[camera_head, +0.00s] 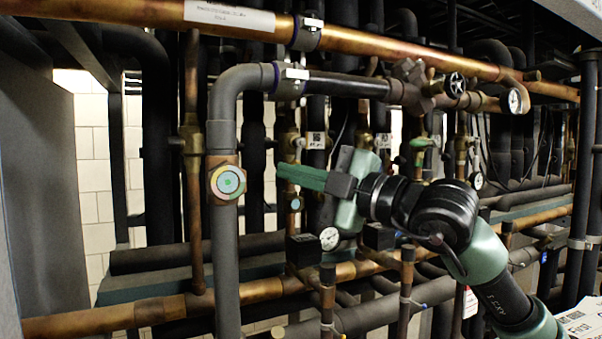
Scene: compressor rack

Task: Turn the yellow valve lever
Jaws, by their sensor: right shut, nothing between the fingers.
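My right gripper (283,173) reaches in from the right at mid-height, its green fingers shut and pointing left. Its fingertips are a short way right of the dark vertical pipe (223,250) in the picture, with a gap between them. I cannot make out a yellow valve lever for certain. A green lever-like handle (422,143) shows above my right arm, on a brass valve. Part of the rack behind my right gripper and arm is hidden. My left gripper is not in view.
A round sight glass (229,181) with a green centre sits on the dark pipe. Copper pipes (120,320) cross above and below. A black handwheel (455,85) and gauges (329,238) stick out. Pipes crowd the space around my right gripper.

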